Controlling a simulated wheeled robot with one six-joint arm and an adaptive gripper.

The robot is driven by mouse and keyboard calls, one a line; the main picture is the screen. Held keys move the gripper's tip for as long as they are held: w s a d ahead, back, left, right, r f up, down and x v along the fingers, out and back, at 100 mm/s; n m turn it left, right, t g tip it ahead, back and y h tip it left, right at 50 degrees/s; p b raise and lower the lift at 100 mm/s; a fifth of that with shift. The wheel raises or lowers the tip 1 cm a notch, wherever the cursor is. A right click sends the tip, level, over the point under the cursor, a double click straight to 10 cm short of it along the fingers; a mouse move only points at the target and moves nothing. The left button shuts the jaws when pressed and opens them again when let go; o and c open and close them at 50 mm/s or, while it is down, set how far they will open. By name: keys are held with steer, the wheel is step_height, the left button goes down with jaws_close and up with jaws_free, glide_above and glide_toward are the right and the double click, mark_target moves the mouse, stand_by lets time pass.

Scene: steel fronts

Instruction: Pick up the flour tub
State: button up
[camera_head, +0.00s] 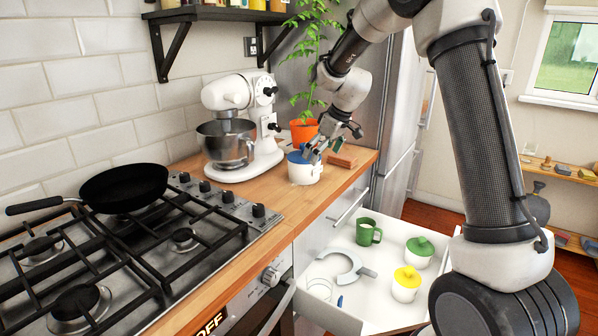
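A white tub with a blue lid (301,172) stands upright on the wooden counter, right of the stand mixer. My gripper (318,153) is at its top right, fingers pointing down, overlapping the lid in the picture. I cannot tell whether the fingers touch the tub or how far apart they are. Two similar white tubs stand in the open drawer: one with a green lid (418,253) and one with a yellow lid (406,285). No label is readable, so I cannot tell which tub holds flour.
The white mixer (240,128) stands left of the blue-lidded tub. An orange plant pot (303,132) is behind it, and a reddish-brown block (343,160) lies to its right. The open drawer (385,322) also holds a green mug (368,232). A black pan (122,188) sits on the hob.

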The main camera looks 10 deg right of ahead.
mark_target(314, 169)
steer(key=x, duration=0.7)
steer(key=shift+w+f, duration=0.2)
steer(key=shift+f, duration=0.1)
steer(key=shift+r, duration=0.1)
steer(key=c, duration=0.9)
